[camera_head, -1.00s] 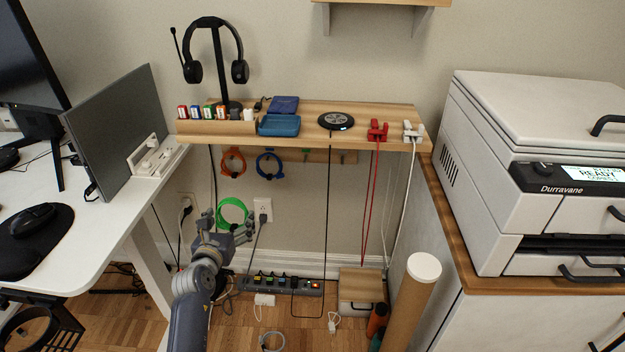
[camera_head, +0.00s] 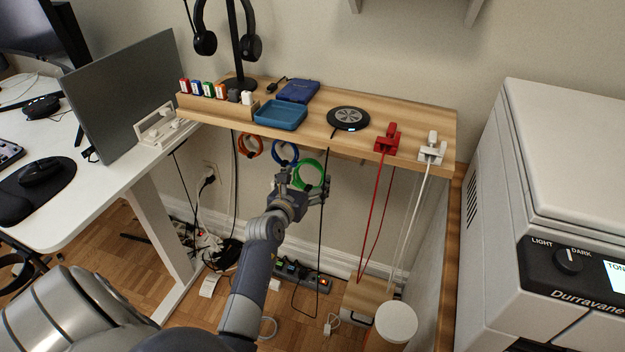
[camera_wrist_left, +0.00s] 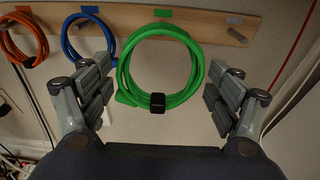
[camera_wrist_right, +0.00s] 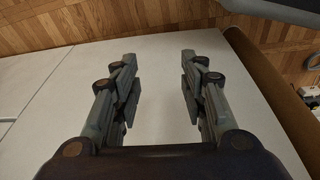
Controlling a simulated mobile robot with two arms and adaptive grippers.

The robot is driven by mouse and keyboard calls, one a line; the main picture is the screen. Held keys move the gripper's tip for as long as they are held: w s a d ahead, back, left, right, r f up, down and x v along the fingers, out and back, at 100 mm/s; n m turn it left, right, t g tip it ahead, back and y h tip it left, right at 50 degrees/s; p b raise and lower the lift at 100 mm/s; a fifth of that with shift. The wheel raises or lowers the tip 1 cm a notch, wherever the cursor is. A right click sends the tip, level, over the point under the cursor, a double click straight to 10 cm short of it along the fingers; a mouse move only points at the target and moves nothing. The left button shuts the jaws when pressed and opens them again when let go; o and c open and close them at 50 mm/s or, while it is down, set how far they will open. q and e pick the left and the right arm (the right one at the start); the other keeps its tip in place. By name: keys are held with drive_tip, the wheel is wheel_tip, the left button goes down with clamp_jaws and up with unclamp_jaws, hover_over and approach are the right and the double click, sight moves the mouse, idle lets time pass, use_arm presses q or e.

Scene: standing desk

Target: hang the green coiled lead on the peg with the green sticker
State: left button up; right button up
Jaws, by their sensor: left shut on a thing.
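The green coiled lead (camera_wrist_left: 125,72) hangs upright between the fingers of my left gripper (camera_wrist_left: 162,95), which press on its two sides. A black tie binds the coil at its bottom. In the head view, the lead (camera_head: 321,172) and my left gripper (camera_head: 303,187) are under the shelf's front edge, right of the blue coil. The green sticker (camera_wrist_left: 163,13) is on the wooden rail, just above the top of the coil. The peg under it is not clear behind the lead, so I cannot tell whether the loop is around it. My right gripper (camera_wrist_right: 160,88) is open and empty.
An orange coil (camera_wrist_left: 39,42) and a blue coil (camera_wrist_left: 66,40) hang on the wooden rail (camera_wrist_left: 200,18) to the left. A peg (camera_wrist_left: 237,36) under a grey sticker is bare at right. The shelf (camera_head: 400,105) overhangs; red and white cords (camera_head: 375,215) hang to the right.

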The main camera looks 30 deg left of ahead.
use_arm(q)
drive_tip(key=shift+b+x, duration=0.75)
drive_tip(key=shift+x, duration=0.3)
drive_tip(key=b+x, duration=0.5)
drive_tip(key=x, duration=0.2)
drive_tip(key=shift+w, duration=0.45)
use_arm(e)
wheel_tip(320, 180, up, 13)
drive_tip(key=w+t, duration=0.2)
drive_tip(key=shift+w+a+t, duration=0.25)
drive_tip(key=shift+w+t, duration=0.05)
drive_tip(key=shift+w, duration=0.05)
idle(0.4)
use_arm(q)
drive_tip(key=shift+r, duration=0.1)
idle(0.5)
drive_tip(key=o, duration=1)
